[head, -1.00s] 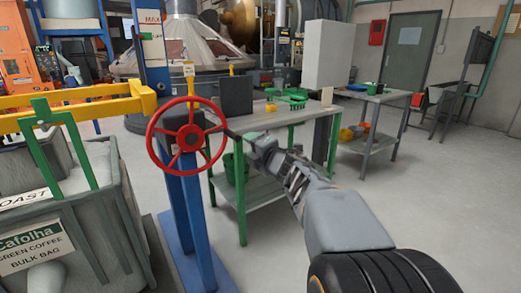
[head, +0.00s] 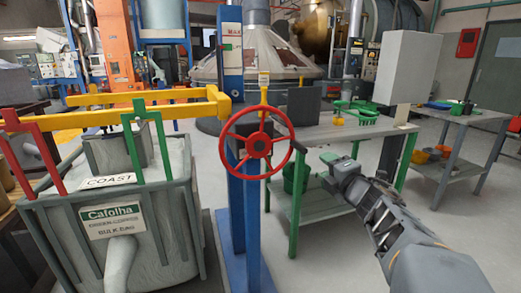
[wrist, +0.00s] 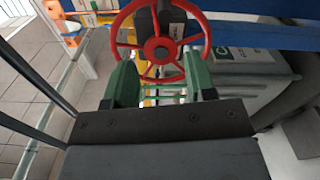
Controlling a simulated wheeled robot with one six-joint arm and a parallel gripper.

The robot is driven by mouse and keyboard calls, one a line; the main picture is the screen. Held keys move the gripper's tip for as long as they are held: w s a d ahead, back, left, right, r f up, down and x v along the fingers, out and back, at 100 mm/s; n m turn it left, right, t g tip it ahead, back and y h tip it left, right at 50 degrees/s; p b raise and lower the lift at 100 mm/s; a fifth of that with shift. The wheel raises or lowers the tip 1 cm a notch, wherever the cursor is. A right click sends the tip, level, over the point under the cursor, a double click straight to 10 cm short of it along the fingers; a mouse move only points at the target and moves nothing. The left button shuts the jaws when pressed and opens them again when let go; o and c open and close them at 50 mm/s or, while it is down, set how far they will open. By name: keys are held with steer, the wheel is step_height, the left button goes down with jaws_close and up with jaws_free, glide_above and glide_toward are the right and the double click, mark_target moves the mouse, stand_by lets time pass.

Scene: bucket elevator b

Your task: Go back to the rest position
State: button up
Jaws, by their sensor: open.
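My gripper (head: 334,166) is open and empty in the head view, at the end of my grey arm reaching in from the lower right. Its green fingers also show in the wrist view (wrist: 160,62), spread apart with a gap between them. A red handwheel (head: 257,143) on a blue post stands left of my gripper in the head view, apart from it. In the wrist view the red handwheel (wrist: 157,45) appears beyond the fingertips, and nothing is held between them.
A grey workbench (head: 340,131) with green legs stands behind my gripper, bearing green and yellow items. A large grey bulk bag (head: 160,235) marked Cafolha fills the left, under a yellow beam (head: 120,115). The floor (head: 330,265) between post and arm is clear.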

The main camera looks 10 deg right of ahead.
step_height(320, 180, up, 7)
steer(key=s+a+m+g+h+p, duration=0.1)
steer(key=s+m+g+h+p, duration=0.4)
steer(key=m+p, duration=0.75)
steer(key=s+a+f+m+g+y+p, duration=0.1)
steer(key=s+a+m+g+y+p, duration=0.2)
steer(key=s+a+m+g+p, duration=0.6)
steer(key=s+a+p, duration=0.3)
steer(key=s+p, duration=0.1)
steer(key=shift+a+f, duration=0.15)
steer(key=shift+f, duration=0.25)
